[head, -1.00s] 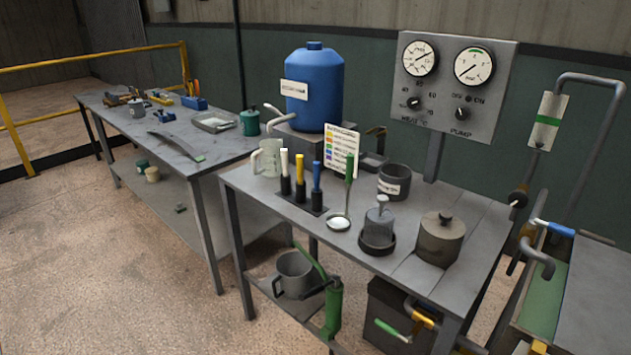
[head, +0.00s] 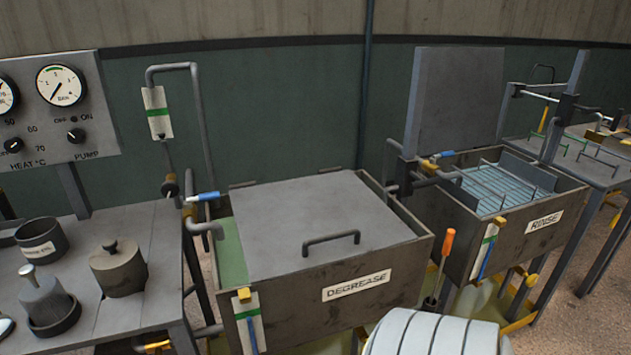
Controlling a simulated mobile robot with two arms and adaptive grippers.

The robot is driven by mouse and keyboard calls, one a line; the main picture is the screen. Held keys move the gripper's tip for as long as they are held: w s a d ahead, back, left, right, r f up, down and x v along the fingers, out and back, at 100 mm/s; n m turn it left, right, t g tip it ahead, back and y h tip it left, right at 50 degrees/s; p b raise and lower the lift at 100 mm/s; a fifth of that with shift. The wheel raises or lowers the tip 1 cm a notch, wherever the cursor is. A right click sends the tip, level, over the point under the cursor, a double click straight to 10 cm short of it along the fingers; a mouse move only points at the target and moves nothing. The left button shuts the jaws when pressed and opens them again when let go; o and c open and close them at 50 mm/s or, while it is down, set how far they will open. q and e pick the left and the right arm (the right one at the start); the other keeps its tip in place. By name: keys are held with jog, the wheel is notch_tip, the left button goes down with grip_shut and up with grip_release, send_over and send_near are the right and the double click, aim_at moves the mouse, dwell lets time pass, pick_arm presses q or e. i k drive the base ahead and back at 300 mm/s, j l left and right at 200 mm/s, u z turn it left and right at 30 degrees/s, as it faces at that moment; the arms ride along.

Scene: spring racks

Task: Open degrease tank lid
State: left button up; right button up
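The degrease tank (head: 310,318) stands in the middle of the head view, with a white DEGREASE label on its front wall. Its flat grey lid (head: 300,215) lies over most of the top. A strip of green shows along the left side of the opening. A dark bar handle (head: 331,242) sits near the lid's front edge. Neither of my grippers is in view.
The rinse tank (head: 515,236) stands to the right with its lid (head: 458,103) upright. A work table (head: 150,235) with metal pots is at left. A blue-handled pipe valve (head: 203,197) stands at the degrease tank's left edge. An orange-handled tool (head: 447,243) stands between the tanks.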

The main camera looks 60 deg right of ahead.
aim_at(285, 227)
jog(key=z, duration=1.8)
